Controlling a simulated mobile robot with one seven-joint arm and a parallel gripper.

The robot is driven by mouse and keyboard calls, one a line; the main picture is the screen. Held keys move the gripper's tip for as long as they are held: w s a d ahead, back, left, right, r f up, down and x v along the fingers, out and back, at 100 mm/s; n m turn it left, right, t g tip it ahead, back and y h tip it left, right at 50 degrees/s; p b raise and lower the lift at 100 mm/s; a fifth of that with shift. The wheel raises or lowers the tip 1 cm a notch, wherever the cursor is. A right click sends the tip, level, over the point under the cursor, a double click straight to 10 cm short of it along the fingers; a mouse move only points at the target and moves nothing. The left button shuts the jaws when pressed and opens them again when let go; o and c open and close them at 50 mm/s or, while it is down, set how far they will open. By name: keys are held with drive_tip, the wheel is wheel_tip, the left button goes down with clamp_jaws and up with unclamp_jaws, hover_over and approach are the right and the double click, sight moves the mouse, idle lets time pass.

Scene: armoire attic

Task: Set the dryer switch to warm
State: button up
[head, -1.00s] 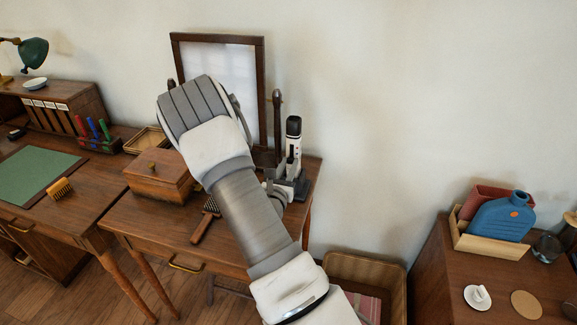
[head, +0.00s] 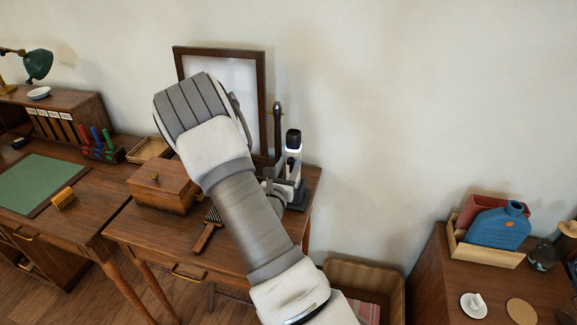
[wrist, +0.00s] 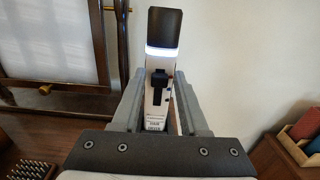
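The dryer (head: 293,165) stands upright in a dark holder on the right end of the small table, white with a black top. A band (wrist: 161,52) below the black top glows white. In the wrist view the dryer (wrist: 158,110) is straight ahead, its black switch (wrist: 159,78) facing me. The switch's exact setting is not readable. My gripper (wrist: 159,76) has its two grey fingers apart, one on each side of the switch area. Whether they touch the dryer is not clear. In the head view my arm hides most of the gripper.
A framed mirror (head: 263,90) stands behind my arm. A wooden box (head: 160,185) and a brush (head: 207,232) lie left on the table. A wicker basket (head: 365,272) stands below right. The wall right of the dryer is bare.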

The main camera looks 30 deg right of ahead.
drive_tip(key=shift+o, duration=0.7)
drive_tip(key=v, duration=1.7)
drive_tip(key=shift+a+p, duration=0.15)
drive_tip(key=shift+p, duration=0.3)
drive_tip(key=shift+s, duration=0.15)
